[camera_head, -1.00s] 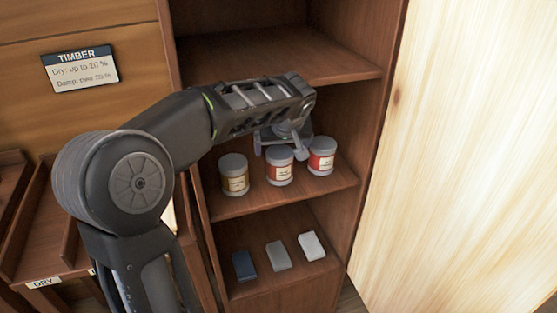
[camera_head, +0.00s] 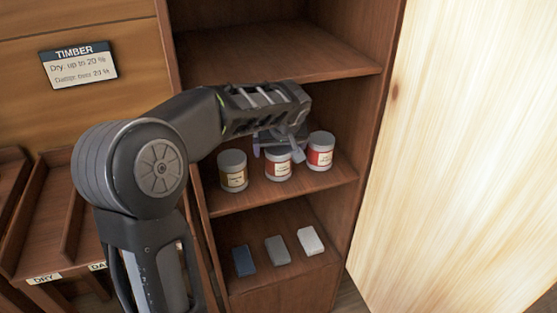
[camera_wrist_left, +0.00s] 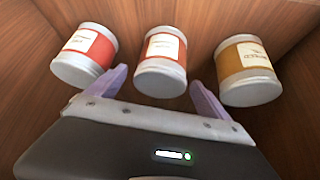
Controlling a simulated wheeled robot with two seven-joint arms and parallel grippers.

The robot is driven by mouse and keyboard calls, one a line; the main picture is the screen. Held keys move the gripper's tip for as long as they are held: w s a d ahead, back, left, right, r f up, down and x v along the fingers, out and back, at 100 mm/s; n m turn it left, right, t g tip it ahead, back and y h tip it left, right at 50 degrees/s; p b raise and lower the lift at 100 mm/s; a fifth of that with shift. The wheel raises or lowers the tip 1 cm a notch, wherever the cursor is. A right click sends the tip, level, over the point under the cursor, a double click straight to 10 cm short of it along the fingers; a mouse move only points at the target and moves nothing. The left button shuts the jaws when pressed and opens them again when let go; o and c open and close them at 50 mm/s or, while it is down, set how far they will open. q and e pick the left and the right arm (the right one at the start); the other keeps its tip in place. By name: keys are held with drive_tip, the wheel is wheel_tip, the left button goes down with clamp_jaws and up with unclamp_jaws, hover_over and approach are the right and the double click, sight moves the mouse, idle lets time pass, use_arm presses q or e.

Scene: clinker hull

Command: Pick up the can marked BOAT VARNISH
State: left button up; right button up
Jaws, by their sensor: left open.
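Three lidded cans stand upright in a row on the middle shelf (camera_head: 222,203). The left can (camera_head: 233,179) has a yellow-brown label; the middle can (camera_head: 278,172) and the right can (camera_head: 320,158) have red ones. The print is too small to read, so I cannot tell which is BOAT VARNISH. My left gripper (camera_head: 279,151) is open at the middle can and partly hides its top. In the left wrist view, the fingers (camera_wrist_left: 163,94) lie either side of the middle can (camera_wrist_left: 161,66), with the yellow-brown can (camera_wrist_left: 246,68) right and the other red can (camera_wrist_left: 85,52) left. My right gripper is not visible.
The upper shelf (camera_head: 270,57) is bare, just above my left forearm. Three small blocks (camera_head: 277,250) lie on the shelf below. A pale wood panel (camera_head: 470,140) stands close on the right. Trays and a TIMBER sign (camera_head: 78,66) are on the left.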

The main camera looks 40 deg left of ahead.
use_arm(q)
drive_tip(key=x, duration=0.4)
drive_tip(key=shift+f+p, duration=0.2)
drive_tip(key=shift+p, duration=0.15)
drive_tip(key=c, duration=1.9)
